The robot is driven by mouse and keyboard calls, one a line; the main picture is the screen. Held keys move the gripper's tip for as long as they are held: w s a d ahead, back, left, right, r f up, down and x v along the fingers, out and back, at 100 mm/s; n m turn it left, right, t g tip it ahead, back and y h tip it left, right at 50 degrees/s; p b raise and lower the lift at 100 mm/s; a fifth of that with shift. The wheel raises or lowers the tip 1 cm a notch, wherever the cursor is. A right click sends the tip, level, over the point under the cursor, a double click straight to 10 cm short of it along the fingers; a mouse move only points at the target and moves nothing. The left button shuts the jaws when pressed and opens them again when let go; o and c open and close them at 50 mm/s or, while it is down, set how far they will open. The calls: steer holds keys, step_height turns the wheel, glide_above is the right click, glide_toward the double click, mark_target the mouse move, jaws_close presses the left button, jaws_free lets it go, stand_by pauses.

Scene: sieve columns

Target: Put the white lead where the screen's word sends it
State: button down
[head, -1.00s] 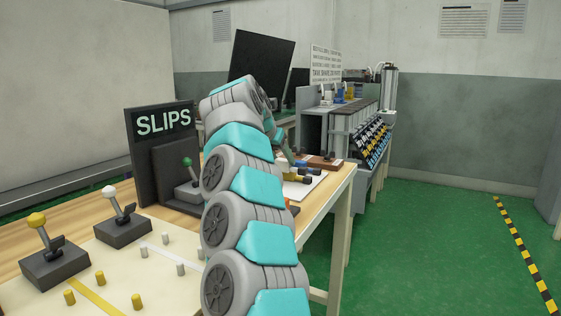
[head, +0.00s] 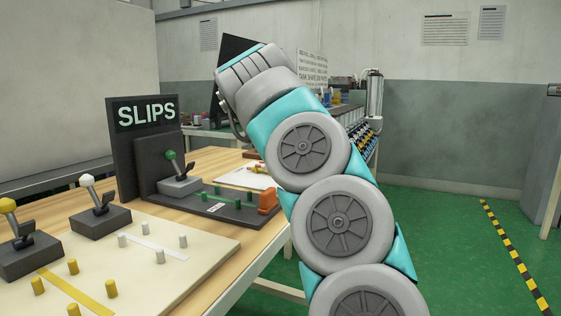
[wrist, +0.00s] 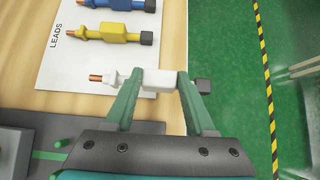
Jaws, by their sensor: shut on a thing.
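The white lead (wrist: 160,82) has a copper tip at left and a dark cap at right. In the wrist view my gripper (wrist: 158,84) is shut on its white body, holding it beside the sheet marked LEADS (wrist: 65,70). The screen (head: 147,114) reads SLIPS in the head view. A green-knobbed lever (head: 174,172) stands before it, on a dark board (head: 225,212) with green pegs and an orange block (head: 268,201). A white-knobbed lever (head: 97,205) and a yellow-knobbed lever (head: 22,238) stand to the left. My arm hides the gripper in the head view.
A yellow lead (wrist: 105,36) and a blue lead (wrist: 115,4) lie on the sheet. A cream board (head: 165,276) bears white and yellow pegs with matching stripes. The table edge lies right of the sheet, with open green floor (head: 440,240) beyond.

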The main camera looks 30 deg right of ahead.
steer(key=s+r+p, duration=0.4)
steer(key=r+p, duration=0.1)
steer(key=r, duration=0.1)
steer(key=shift+r, duration=0.15)
stand_by(0.3)
stand_by(0.6)
